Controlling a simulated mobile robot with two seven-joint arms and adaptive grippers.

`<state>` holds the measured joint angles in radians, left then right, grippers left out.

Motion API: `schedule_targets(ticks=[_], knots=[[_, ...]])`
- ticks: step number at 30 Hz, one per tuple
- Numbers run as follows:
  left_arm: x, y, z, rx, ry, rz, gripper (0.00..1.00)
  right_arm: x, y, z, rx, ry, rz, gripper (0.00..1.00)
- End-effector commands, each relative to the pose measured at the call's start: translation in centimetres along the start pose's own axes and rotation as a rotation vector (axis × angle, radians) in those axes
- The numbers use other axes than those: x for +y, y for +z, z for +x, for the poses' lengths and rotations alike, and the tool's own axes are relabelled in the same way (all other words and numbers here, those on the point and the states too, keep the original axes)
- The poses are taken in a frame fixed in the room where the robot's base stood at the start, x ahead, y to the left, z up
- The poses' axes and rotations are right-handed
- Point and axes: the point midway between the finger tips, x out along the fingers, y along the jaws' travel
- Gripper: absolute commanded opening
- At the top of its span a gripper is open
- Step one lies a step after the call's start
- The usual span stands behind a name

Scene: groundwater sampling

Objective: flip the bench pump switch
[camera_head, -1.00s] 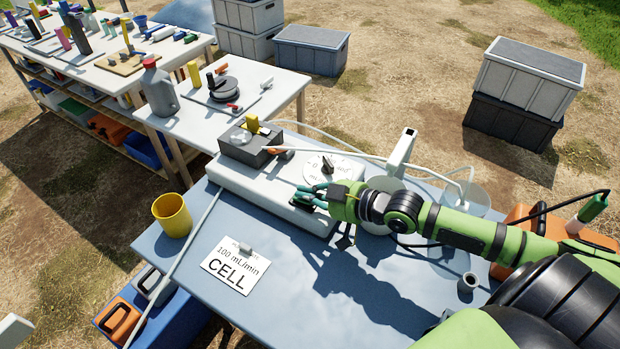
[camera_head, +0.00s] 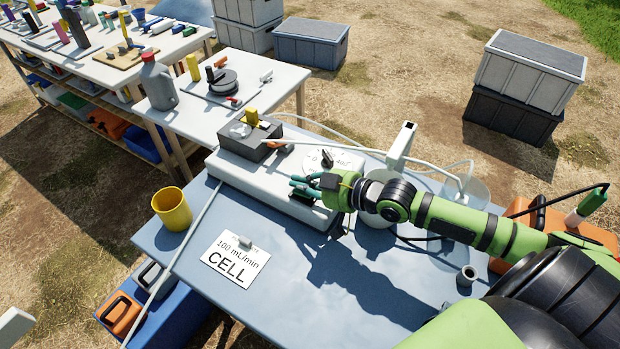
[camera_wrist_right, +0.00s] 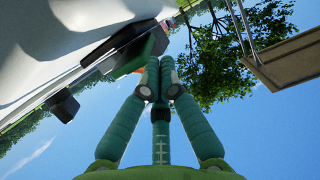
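The bench pump (camera_head: 240,178) is a long white box on the blue table, with a dark pump head (camera_head: 252,146) and a round white dial (camera_head: 316,158) on top. A dark block, apparently its switch, sits on the near side beside my fingertips; it shows in the right wrist view (camera_wrist_right: 128,36) with a greenish face. My right gripper (camera_head: 298,185) has three teal fingers at the pump's near right edge. In the wrist view its fingertips (camera_wrist_right: 159,66) are together with nothing between them. They overlap the switch's edge; I cannot tell whether they touch. My left gripper is not in view.
A pale tube crosses the pump's left end. A white stand (camera_head: 402,147) is behind my wrist. The table's front middle is clear.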

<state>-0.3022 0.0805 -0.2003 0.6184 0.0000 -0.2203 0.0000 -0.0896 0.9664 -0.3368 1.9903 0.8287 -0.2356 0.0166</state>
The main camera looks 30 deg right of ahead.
Motion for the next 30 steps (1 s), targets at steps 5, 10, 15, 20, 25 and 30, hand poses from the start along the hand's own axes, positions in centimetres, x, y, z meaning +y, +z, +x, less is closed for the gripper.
schedule_targets(ticks=[5,10,15,20,25,30], knots=[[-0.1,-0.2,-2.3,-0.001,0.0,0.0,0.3,0.1,-2.3,-0.5,0.002,0.003,0.0,0.0],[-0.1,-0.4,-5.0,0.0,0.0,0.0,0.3,0.1,-4.8,-1.1,-0.001,0.005,0.002,0.0],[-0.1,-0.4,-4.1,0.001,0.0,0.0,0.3,0.1,-3.9,-4.0,-0.007,0.005,0.001,0.0],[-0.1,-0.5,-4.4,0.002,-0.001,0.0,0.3,0.0,-4.2,-6.2,-0.006,0.004,0.002,0.0],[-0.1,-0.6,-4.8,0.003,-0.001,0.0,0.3,0.0,-4.5,-8.2,-0.006,0.003,0.002,0.0],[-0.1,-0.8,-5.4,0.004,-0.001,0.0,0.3,0.1,-4.8,-9.6,-0.004,0.005,0.004,0.0]])
